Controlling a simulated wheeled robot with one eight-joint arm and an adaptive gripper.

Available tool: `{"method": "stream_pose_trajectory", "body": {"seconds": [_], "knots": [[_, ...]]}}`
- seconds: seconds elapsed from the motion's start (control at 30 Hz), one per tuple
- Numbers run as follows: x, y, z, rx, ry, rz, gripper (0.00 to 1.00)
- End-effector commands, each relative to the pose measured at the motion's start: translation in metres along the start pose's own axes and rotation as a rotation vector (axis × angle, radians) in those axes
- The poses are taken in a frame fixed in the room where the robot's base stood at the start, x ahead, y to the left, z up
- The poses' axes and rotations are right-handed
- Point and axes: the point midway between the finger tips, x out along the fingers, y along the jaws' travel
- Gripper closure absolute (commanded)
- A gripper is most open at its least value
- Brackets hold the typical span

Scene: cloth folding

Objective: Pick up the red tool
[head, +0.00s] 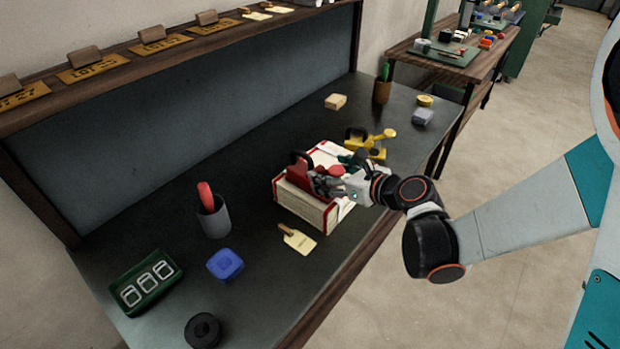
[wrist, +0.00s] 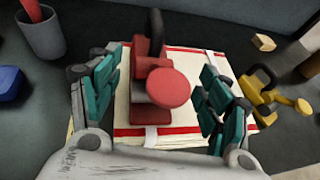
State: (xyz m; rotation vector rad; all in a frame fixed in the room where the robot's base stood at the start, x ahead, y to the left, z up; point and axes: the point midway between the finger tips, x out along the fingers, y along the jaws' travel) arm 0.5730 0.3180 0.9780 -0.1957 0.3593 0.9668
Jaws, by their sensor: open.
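The red tool (wrist: 160,85) stands on a cream box with red edging (wrist: 126,116). It has a round red knob and a dark curved handle. In the head view the red tool (head: 299,172) is partly covered by my gripper (head: 328,183). In the wrist view my gripper (wrist: 155,95) is open, with one teal-padded finger on each side of the tool. I see gaps between the fingers and the tool. In the head view the box (head: 305,206) lies on the dark workbench.
A yellow tool (head: 371,142) stands behind the box. A grey cup with a red item (head: 213,220), a blue container (head: 225,264), a cream tag (head: 299,241) and a green panel (head: 146,283) lie to the left and front. The bench (head: 150,225) has clear room at the back left.

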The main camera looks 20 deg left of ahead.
Motion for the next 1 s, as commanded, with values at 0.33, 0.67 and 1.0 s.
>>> {"method": "stream_pose_trajectory", "body": {"seconds": [0.33,0.67,1.0], "knots": [[0.045,0.007,-0.001,-0.002,0.000,0.001,0.29],[0.049,0.007,0.001,0.000,-0.001,0.000,0.40],[0.049,0.007,0.001,0.000,-0.001,0.000,1.00]]}}
